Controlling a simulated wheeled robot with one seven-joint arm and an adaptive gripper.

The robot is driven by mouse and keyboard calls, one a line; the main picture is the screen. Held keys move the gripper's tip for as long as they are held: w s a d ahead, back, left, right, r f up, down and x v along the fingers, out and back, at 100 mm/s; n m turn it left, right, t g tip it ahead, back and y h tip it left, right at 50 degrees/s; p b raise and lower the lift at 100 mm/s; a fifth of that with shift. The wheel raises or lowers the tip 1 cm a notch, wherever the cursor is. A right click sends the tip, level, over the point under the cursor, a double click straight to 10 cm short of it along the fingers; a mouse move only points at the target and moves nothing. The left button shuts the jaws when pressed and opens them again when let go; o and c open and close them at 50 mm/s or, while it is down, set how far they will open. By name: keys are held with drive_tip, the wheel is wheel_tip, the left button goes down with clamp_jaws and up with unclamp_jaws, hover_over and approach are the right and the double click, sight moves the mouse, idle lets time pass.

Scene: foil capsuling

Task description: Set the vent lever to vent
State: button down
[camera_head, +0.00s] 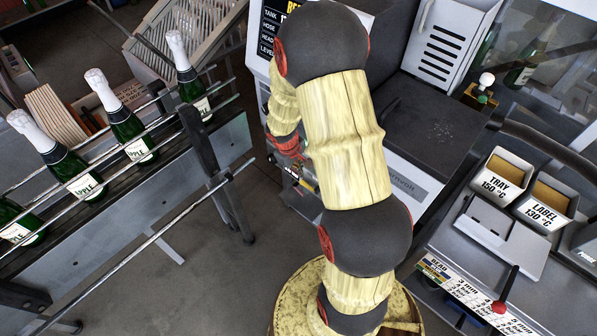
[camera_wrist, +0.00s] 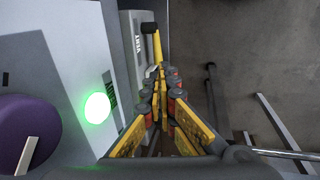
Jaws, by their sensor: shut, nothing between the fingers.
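In the wrist view, a panel labelled VENT (camera_wrist: 138,45) runs along the left of the picture's top centre. A yellow lever with a dark end (camera_wrist: 149,28) stands out beside that label. My gripper (camera_wrist: 162,72) is shut and empty, its yellow-and-grey fingers pointing up the picture. The fingertips are just below the lever in the picture, very close to it. I cannot tell whether they touch it, and its lower part is partly hidden by them. In the head view my arm covers most of the lever area.
A glowing green button (camera_wrist: 97,108) and a purple knob (camera_wrist: 25,132) are on the machine face at left. A conveyor with foil-necked bottles (camera_head: 128,130) stands left in the head view. A bench with trays (camera_head: 498,180) is at right. Open floor (camera_head: 200,270) lies between.

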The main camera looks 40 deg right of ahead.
sight(304, 184)
drive_tip(key=b+x, duration=0.4)
drive_tip(key=x, duration=0.7)
drive_tip(key=shift+f, duration=0.25)
